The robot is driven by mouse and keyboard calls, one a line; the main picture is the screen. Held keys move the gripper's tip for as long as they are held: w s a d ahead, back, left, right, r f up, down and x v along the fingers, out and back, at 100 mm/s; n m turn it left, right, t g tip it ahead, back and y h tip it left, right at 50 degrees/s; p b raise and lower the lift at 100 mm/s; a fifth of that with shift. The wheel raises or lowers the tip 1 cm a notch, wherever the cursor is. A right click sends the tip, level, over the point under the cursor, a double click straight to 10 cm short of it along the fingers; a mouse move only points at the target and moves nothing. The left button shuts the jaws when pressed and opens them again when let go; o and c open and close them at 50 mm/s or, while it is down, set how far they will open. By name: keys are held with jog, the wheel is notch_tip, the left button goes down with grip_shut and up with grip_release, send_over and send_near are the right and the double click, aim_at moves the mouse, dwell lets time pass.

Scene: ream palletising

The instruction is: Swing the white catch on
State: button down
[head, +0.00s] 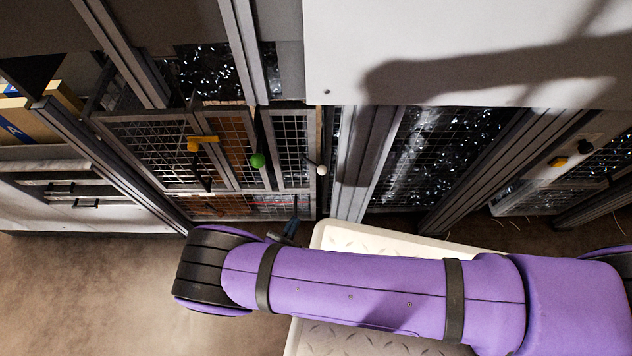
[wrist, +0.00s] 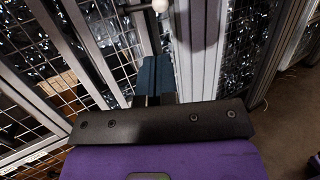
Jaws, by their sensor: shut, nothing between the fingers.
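The white catch (head: 322,169) shows in the head view as a small round white knob at the right edge of the mesh gate (head: 292,150), beside a grey upright post. Its white knob (wrist: 160,5) is also at the top edge of the wrist view, partly cut off. My gripper (head: 291,229) is low in front of the gate, below the catch and a little left of it in the head view. In the wrist view its blue fingers (wrist: 154,76) are together with nothing between them. They point towards the gate and are apart from the knob.
A green knob (head: 257,160) and a yellow handle (head: 203,143) are on the mesh panels to the left. A grey post (head: 360,165) stands right of the catch. A pale tread-plate surface (head: 345,238) lies under my arm. Brown floor is clear at lower left.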

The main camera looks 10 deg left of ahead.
send_near(313, 164)
jog(key=w+d, duration=0.4)
jog(key=shift+w+d+r, duration=0.2)
jog(key=shift+w+r, duration=0.15)
jog(key=shift+w+d, duration=0.65)
jog(key=shift+w, duration=0.05)
